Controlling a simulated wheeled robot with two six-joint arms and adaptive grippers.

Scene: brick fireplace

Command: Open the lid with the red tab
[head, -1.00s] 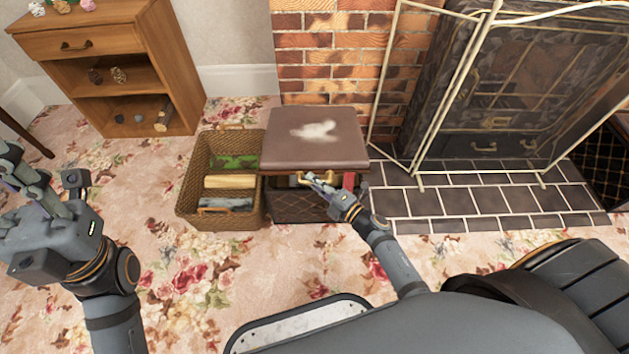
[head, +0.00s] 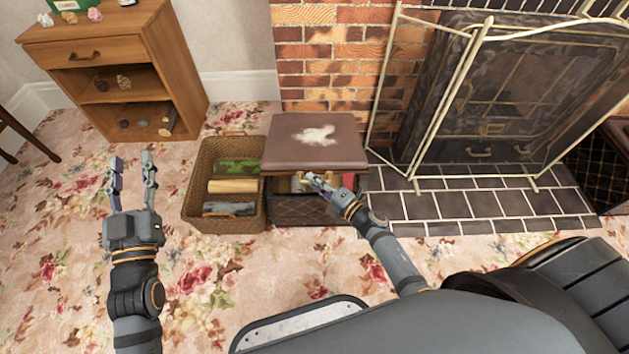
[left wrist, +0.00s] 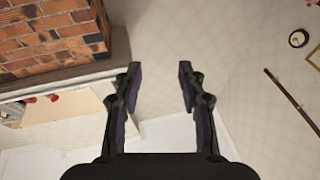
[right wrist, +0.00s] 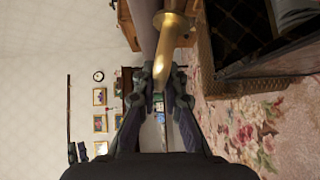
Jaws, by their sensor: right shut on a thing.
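A low box (head: 311,208) with a brown lid (head: 290,150) stands in front of the brick wall; the lid top bears a pale bird-shaped mark. A red patch, likely the tab (head: 349,182), shows under the lid's front edge at the right. A brass handle (head: 300,182) is at the box's front and also shows in the right wrist view (right wrist: 172,40). My right gripper (head: 318,181) is shut on the handle and hides part of the front. My left gripper (head: 132,170) is open and empty above the carpet, left of the basket; its spread fingers show in the left wrist view (left wrist: 160,78).
A wooden cabinet (head: 190,75) is at the back left. A metal fire screen (head: 383,85) and dark tiled hearth (head: 440,205) are at the right. Carpet is clear at front left.

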